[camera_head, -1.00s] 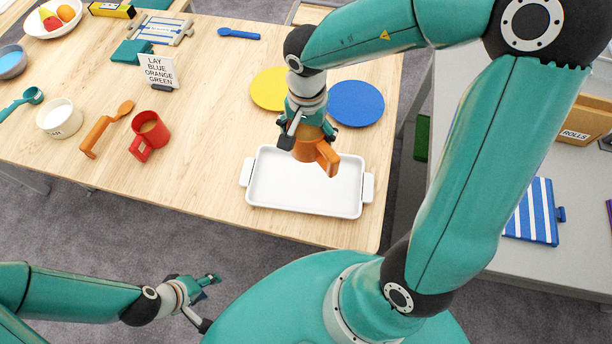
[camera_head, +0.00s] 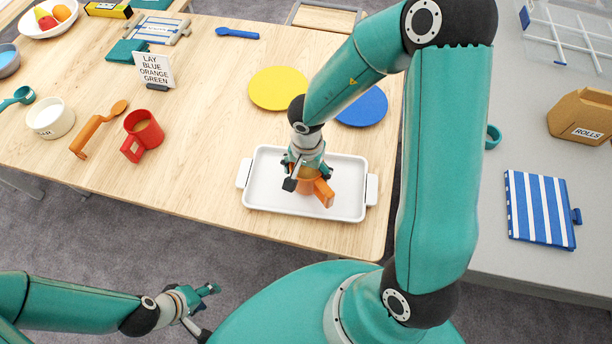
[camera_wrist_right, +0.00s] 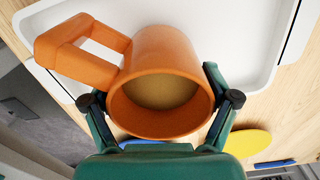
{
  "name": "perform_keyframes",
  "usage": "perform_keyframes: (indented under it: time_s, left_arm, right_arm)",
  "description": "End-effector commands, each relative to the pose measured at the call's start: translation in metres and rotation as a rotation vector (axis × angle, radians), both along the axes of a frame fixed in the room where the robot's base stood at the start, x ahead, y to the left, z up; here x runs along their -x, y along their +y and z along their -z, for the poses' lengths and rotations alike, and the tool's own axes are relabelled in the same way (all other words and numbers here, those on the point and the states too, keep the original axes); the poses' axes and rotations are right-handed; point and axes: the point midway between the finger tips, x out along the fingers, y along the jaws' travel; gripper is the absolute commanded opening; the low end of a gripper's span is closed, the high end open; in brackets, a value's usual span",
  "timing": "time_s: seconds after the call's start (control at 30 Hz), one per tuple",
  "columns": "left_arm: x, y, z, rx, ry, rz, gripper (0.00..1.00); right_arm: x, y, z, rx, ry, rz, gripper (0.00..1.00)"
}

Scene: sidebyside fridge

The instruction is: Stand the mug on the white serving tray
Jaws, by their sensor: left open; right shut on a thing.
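The orange mug (camera_head: 307,187) is in my right gripper (camera_head: 304,168), over the middle of the white serving tray (camera_head: 347,200). It looks upright in the head view, low over the tray; I cannot tell whether its base touches. In the right wrist view the fingers (camera_wrist_right: 160,100) grip both sides of the mug (camera_wrist_right: 165,75), with its handle to the upper left and a tan inside showing. The tray (camera_wrist_right: 240,35) lies behind it. My left gripper (camera_head: 208,291) is open and empty, low at the front left, away from the table.
Yellow (camera_head: 278,88) and blue (camera_head: 364,106) round mats lie behind the tray. A sign (camera_head: 155,70) stands further back. The wood left of the tray is clear.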

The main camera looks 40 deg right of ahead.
Motion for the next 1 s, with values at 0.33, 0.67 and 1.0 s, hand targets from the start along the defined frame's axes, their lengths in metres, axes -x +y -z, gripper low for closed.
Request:
perform_keyframes:
  time_s: [0.33,0.67,1.0]
  left_arm:
    - [0.0001,0.0,0.0072,0.0,0.0,0.0,0.49]
    - [-0.0001,0.0,0.0071,0.0,0.0,0.0,0.49]
    - [0.0,-0.0001,0.0046,0.0,0.0,0.0,0.49]
  right_arm:
    - [-0.0006,0.0003,0.0147,0.0,-0.001,0.0,0.25]
    - [-0.0005,0.0004,0.0167,-0.001,-0.001,0.0,1.0]
    - [-0.001,0.0006,0.0102,0.0,-0.001,-0.002,1.0]
